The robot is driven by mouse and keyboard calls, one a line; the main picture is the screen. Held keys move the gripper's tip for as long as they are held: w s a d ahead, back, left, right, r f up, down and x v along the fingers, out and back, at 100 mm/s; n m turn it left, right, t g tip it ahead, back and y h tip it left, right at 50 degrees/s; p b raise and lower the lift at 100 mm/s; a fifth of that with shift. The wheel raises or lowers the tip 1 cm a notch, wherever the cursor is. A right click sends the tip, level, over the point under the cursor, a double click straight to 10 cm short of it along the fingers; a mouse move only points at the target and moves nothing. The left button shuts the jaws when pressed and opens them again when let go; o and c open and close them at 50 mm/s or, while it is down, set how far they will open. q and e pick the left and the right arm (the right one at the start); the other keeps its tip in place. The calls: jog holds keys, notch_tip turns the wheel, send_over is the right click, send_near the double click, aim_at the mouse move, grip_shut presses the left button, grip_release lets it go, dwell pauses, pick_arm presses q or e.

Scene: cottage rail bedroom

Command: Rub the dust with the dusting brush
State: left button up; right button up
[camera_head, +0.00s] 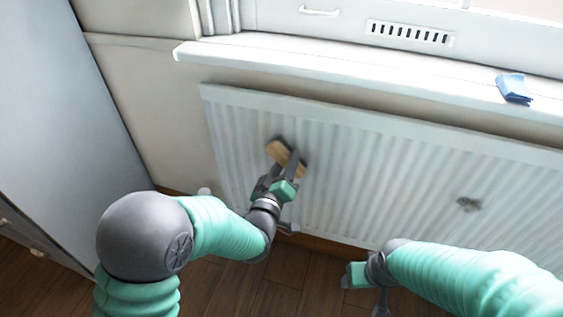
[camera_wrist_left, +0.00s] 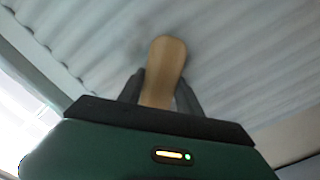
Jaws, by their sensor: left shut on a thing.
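The dusting brush (camera_head: 286,157) has a tan wooden body. My left gripper (camera_head: 289,172) is shut on it and holds it up against or close to the white ribbed radiator (camera_head: 380,160). The brush also shows between the fingers in the left wrist view (camera_wrist_left: 163,72). Its bristles are hidden, and I cannot tell if they touch the radiator. A dark grey dust patch (camera_head: 468,204) is on the radiator, to the right of the brush. Faint dark smudging shows around the brush head in the wrist view. My right gripper (camera_head: 362,275) is low at the front, and its fingers are not clear.
A white windowsill (camera_head: 330,68) juts out above the radiator, with a folded blue cloth (camera_head: 514,88) at its right. A pale grey cabinet side (camera_head: 75,95) stands at the left. The dark wood floor (camera_head: 230,290) lies below.

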aim_at(324, 160)
pick_arm(q)
jog(key=shift+s+d, duration=0.3)
jog(key=shift+d, duration=0.6)
jog(key=shift+s+d, duration=0.3)
jog(key=shift+d, duration=0.65)
jog(key=shift+s+d, duration=0.3)
jog(key=shift+d, duration=0.6)
jog(key=shift+s+d+r, duration=0.1)
jog(key=shift+s+d, duration=0.15)
jog(key=shift+d, duration=0.6)
jog(key=shift+s+d, duration=0.2)
jog(key=shift+d, duration=0.65)
jog(key=shift+s, duration=0.1)
jog(key=shift+v, duration=2.85)
jog(key=v, duration=0.3)
jog(key=shift+b, duration=0.35)
